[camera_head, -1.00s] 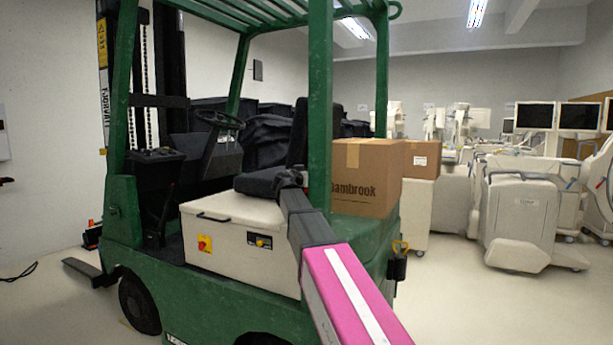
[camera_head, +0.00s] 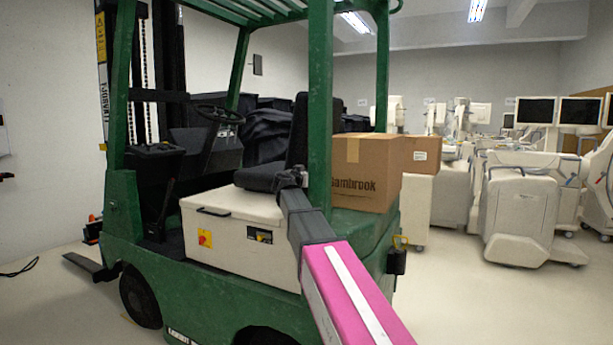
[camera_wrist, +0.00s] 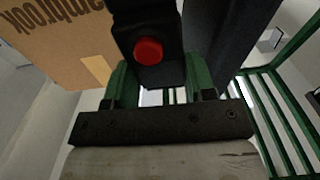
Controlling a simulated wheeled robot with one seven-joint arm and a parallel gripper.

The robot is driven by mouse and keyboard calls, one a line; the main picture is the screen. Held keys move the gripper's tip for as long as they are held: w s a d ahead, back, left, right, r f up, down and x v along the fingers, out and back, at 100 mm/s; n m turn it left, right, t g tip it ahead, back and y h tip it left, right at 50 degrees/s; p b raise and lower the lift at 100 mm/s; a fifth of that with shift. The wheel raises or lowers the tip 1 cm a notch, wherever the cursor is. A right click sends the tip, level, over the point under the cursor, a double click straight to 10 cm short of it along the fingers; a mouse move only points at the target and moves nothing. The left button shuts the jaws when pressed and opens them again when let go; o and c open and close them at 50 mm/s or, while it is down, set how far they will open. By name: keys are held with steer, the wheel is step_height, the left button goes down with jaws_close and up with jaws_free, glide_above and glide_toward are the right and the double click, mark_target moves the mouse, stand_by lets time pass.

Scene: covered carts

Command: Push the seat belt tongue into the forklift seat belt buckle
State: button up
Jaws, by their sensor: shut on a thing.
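The black buckle (camera_wrist: 146,20) with its round red button (camera_wrist: 148,51) fills the top middle of the wrist view, just beyond my gripper (camera_wrist: 158,92). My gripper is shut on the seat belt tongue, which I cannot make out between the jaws. Whether the tongue touches or enters the buckle is hidden. In the head view my gripper (camera_head: 303,180) is small, at the side of the black seat (camera_head: 262,179) of the green forklift (camera_head: 125,225). My arm covers part of that area, and the buckle cannot be made out there.
A green post (camera_head: 319,110) stands close by my gripper. A cardboard box (camera_head: 366,175) sits on the forklift's rear, and it also shows in the wrist view (camera_wrist: 55,40). A cream seat base (camera_head: 235,235) lies below the seat. Open floor (camera_head: 480,300) is at right.

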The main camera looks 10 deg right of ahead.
steer(key=shift+r, duration=0.15)
steer(key=shift+r, duration=0.75)
steer(key=c, duration=0.3)
steer(key=shift+r, duration=0.2)
steer(key=shift+c, duration=0.2)
steer(key=shift+r, duration=0.1)
steer(key=shift+r, duration=0.35)
steer(key=shift+f, duration=1.35)
stand_by(0.6)
